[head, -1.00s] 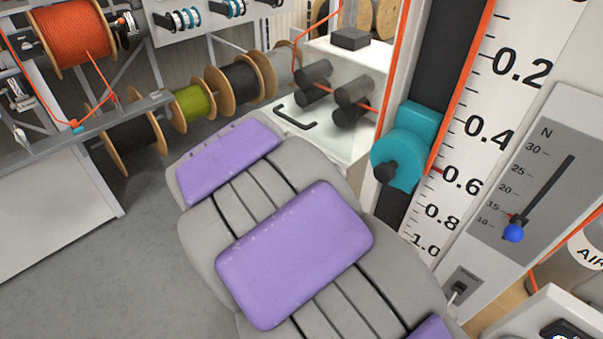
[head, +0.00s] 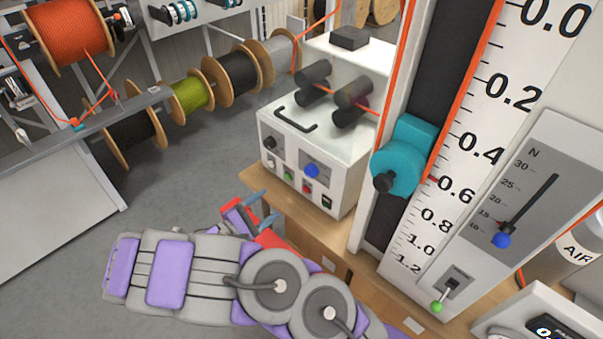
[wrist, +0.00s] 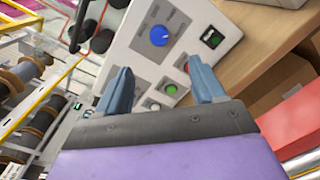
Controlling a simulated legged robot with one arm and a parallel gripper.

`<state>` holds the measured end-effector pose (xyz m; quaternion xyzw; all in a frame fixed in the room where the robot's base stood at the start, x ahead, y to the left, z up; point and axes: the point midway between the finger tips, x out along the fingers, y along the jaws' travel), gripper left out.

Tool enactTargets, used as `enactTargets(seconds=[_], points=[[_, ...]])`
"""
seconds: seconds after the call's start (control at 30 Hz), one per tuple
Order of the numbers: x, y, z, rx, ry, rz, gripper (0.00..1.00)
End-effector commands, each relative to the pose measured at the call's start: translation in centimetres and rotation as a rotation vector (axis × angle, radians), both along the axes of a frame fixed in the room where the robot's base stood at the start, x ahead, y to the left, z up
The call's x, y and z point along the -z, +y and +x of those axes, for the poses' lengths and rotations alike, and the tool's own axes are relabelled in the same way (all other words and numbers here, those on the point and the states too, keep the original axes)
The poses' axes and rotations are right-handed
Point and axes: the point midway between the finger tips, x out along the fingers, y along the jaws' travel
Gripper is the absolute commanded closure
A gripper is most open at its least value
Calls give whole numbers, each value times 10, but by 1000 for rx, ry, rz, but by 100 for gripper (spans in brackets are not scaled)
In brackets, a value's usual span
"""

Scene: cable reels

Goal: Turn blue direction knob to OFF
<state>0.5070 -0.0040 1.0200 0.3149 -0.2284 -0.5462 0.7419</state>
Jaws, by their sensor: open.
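The blue direction knob (head: 311,171) is on the front face of a white control box (head: 270,143) on the wooden bench. It also shows in the wrist view (wrist: 159,35), above and between my fingers, with a pale pointer mark and small labels too small to read. My gripper (head: 262,206) is open and empty, below and to the left of the box front. In the wrist view its two blue-grey fingers (wrist: 163,88) stand apart below the knob and touch nothing that I can make out.
The box front also has a black knob (head: 271,142), a green button (head: 288,175), a red button (head: 307,189) and a dark green switch (head: 326,202). Black rollers with an orange cable sit on top. A teal slider (head: 399,168) on a column stands right. Cable reels (head: 191,97) stand behind left.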

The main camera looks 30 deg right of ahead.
Motion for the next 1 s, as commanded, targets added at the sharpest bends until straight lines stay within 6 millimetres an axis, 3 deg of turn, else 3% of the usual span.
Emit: enactTargets(seconds=[0.17,0.33,1.0], points=[[9,8,6,-45,11,-13,32],[10,-6,12,-44,12,-18,32],[9,-128,54,-40,12,-17,32]])
